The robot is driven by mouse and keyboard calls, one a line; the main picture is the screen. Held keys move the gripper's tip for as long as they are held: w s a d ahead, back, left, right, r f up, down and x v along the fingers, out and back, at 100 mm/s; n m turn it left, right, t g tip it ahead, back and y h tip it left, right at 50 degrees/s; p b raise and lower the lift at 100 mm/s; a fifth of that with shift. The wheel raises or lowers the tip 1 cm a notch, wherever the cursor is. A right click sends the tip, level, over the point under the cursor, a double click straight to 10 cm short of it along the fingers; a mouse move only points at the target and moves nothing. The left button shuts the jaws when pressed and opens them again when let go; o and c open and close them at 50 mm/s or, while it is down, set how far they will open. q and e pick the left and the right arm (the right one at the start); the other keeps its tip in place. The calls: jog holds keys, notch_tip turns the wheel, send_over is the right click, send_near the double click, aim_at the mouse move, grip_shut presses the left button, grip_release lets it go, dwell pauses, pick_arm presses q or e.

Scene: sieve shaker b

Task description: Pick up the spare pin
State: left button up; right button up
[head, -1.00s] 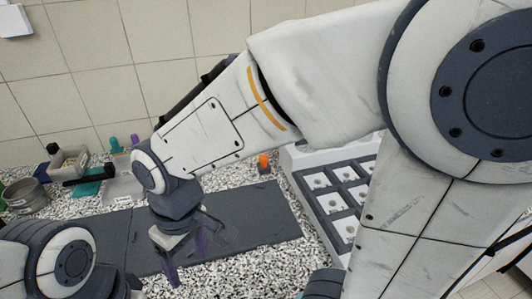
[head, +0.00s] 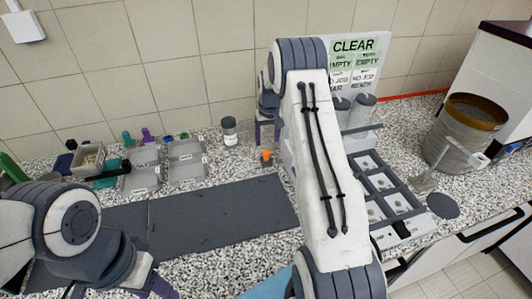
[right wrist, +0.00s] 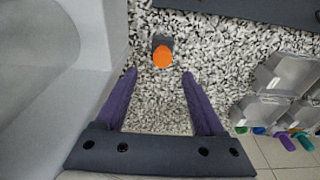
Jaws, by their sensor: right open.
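A small orange-topped piece with a dark lower part, which looks like the spare pin, stands on the speckled worktop in the head view (head: 266,156). It also shows in the right wrist view (right wrist: 162,57), just beyond the fingertips and between their lines. My right gripper (right wrist: 159,72) is open and empty, its two purple fingers apart. In the head view my right gripper (head: 267,138) is partly hidden by my arm, close to the orange piece. My left gripper (head: 150,287) is at the bottom left edge, mostly cut off, so its jaws cannot be judged.
A dark mat (head: 220,213) lies left of the orange piece. A pale machine with a gridded rack (head: 385,180) is close on the right. A metal sieve drum (head: 465,135) stands farther right.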

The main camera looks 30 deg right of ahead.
aim_at(266, 152)
notch_tip(266, 152, down, 2)
jog(key=shift+w+f, duration=0.1)
notch_tip(266, 152, down, 4)
jog(key=p, duration=0.3)
jog(key=shift+w+a+f+p, duration=0.1)
jog(key=shift+w+f+p, duration=0.05)
jog(key=shift+f+p, duration=0.15)
jog(key=shift+w+f, duration=0.1)
jog(key=shift+f, duration=0.3)
grip_shut()
